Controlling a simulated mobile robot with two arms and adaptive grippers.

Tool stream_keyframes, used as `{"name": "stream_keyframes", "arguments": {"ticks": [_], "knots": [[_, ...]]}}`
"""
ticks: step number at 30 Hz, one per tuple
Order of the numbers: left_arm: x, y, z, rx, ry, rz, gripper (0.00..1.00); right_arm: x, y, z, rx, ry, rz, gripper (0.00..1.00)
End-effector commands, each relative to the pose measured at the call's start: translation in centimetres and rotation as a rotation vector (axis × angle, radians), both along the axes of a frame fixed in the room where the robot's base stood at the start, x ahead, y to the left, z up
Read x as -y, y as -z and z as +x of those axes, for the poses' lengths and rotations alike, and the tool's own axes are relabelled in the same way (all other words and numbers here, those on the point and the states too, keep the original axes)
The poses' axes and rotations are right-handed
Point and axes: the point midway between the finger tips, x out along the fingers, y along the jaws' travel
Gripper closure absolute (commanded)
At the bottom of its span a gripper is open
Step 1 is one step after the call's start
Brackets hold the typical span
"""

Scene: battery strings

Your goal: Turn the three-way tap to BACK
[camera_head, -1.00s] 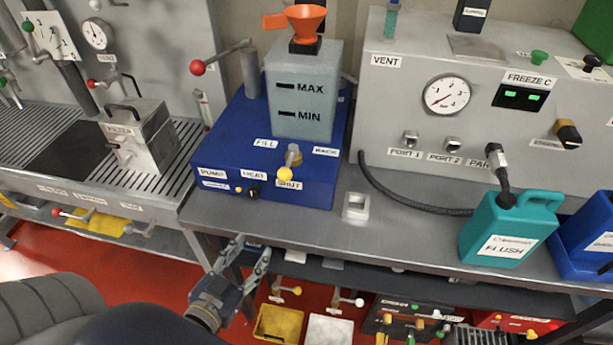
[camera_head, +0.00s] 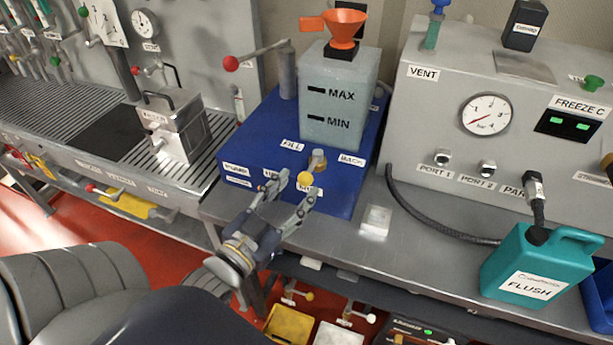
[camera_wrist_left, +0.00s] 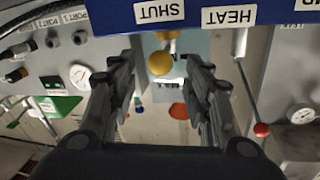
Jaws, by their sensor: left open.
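The three-way tap (camera_head: 318,160) is on the blue pump unit (camera_head: 250,150), with a brass body and a lever ending in a yellow ball (camera_head: 305,178). The lever points to the front, toward the SHUT label. The FILL label (camera_head: 292,145) is left of the tap and the BACK label (camera_head: 351,160) is right. My left gripper (camera_head: 294,188) is open just in front of the ball, its fingers partly covering the SHUT and HEAT labels. In the left wrist view the yellow ball (camera_wrist_left: 160,63) shows between the spread fingers, with no visible contact. My right gripper is out of view.
A grey tank (camera_head: 338,95) with an orange funnel stands behind the tap. A red-knobbed lever (camera_head: 232,63) sticks out at its left.

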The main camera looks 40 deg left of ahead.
Motion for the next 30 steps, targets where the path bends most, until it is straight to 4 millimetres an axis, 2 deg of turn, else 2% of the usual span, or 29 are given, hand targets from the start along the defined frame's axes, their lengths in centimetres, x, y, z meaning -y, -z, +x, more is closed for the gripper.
{"name": "stream_keyframes", "arguments": {"ticks": [6,12,24,26,30], "knots": [[-0.1,-0.2,2.9,0.001,0.0,0.001,0.54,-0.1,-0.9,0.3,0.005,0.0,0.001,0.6],[-0.2,-0.1,4.5,0.0,0.0,0.0,0.54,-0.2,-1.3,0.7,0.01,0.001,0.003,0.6],[-0.2,0.1,5.1,-0.002,0.001,0.0,0.54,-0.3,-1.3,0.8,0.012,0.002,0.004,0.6],[-0.2,0.1,5.1,-0.002,0.001,0.0,0.66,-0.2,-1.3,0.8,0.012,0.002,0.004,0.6],[-0.2,0.1,5.0,-0.002,0.0,0.0,0.98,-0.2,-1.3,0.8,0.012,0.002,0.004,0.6]]}}
